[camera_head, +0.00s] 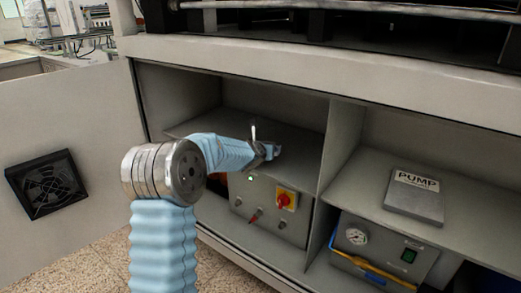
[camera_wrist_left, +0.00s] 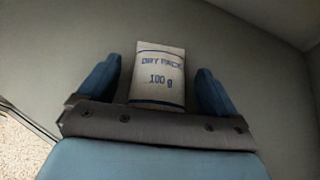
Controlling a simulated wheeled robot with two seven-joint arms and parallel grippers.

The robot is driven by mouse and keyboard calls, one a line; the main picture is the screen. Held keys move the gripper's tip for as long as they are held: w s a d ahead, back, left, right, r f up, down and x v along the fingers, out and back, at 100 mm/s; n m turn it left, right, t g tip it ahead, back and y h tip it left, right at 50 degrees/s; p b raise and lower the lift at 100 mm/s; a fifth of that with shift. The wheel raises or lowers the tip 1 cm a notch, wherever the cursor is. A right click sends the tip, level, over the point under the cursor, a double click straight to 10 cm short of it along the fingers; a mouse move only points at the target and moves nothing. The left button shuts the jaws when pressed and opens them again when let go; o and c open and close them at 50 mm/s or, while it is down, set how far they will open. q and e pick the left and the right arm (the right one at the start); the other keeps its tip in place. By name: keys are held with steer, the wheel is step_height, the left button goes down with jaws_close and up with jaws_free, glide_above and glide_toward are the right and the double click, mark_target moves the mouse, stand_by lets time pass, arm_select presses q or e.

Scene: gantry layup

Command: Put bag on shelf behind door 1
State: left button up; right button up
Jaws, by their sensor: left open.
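A gap shows between the bag and each finger, and the gripper is open. In the head view my left arm reaches into the left bay, with the gripper (camera_head: 267,150) just over the grey shelf (camera_head: 300,147). The bag seems to rest on this shelf; its underside is hidden. In the head view I cannot make out the bag clearly. My right gripper is not in view.
A door panel with a black fan vent (camera_head: 46,183) stands open at the left. Below the shelf is a control box with a red switch (camera_head: 285,200). A divider (camera_head: 338,150) separates the right bay, where a grey "PUMP" plate (camera_head: 415,197) lies on its shelf.

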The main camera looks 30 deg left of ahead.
arm_select(q)
steer(key=v, duration=1.1)
steer(key=shift+p, duration=0.3)
steer(key=shift+s, duration=0.15)
